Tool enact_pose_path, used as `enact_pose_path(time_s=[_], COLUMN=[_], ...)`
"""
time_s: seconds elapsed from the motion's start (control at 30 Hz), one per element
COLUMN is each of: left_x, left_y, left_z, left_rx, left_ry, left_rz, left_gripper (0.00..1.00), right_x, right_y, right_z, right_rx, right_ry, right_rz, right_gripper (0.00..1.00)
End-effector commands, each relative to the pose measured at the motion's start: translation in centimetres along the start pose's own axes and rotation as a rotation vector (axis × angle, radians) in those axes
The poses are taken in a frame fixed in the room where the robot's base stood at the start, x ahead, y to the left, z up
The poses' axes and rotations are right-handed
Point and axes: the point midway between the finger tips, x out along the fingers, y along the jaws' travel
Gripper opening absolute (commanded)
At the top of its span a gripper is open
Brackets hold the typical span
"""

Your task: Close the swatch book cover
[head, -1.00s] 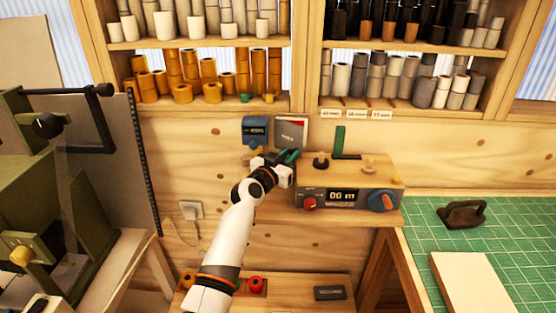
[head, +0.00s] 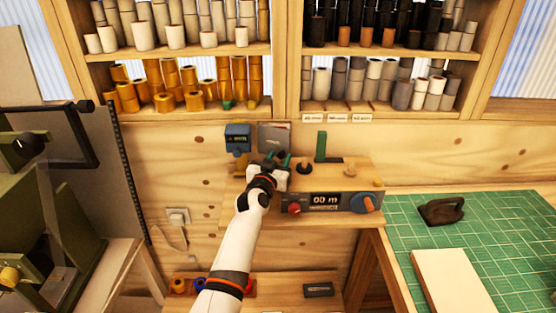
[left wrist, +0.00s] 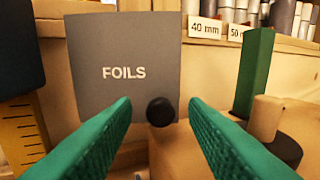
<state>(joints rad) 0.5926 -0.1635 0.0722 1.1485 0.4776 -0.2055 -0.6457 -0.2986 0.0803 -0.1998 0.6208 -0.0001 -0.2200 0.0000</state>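The grey swatch book cover (head: 274,135) stands upright against the wood wall at the back of the shelf. In the left wrist view its face (left wrist: 124,72) reads "FOILS" and faces the camera. A round black knob (left wrist: 160,112) shows at its lower right edge. My left gripper (head: 277,159) is just in front of the cover's lower part. Its green fingers (left wrist: 160,125) are open, one on each side of the knob in that view; no contact is visible. Whether the cover lies flat on pages behind cannot be told. My right gripper is not in view.
A blue device (head: 238,137) hangs left of the book. A green upright block (head: 322,146) and a dark round post (head: 304,167) stand right, above a box with a display (head: 325,200). Foil rolls fill the shelves above. A green cutting mat (head: 400,235) lies right.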

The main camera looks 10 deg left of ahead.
Motion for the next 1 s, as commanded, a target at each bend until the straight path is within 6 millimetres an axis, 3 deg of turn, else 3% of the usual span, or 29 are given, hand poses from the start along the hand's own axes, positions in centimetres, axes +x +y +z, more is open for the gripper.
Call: enact_pose_path(time_s=[0.27, 0.7, 1.0], left_x=[-0.6, -8.6, -11.8], left_y=[0.1, 0.1, 0.0], left_z=[0.2, 0.4, 0.1], left_rx=[0.001, 0.002, 0.001], left_ry=[0.001, 0.003, 0.0], left_rz=[0.001, 0.0, 0.0], left_gripper=[0.4, 0.4, 0.4], right_x=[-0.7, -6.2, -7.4], right_y=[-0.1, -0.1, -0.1], right_z=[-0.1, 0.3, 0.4], right_rx=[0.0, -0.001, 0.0], right_ry=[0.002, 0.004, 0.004], right_rz=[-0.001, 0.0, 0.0], right_gripper=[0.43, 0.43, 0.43])
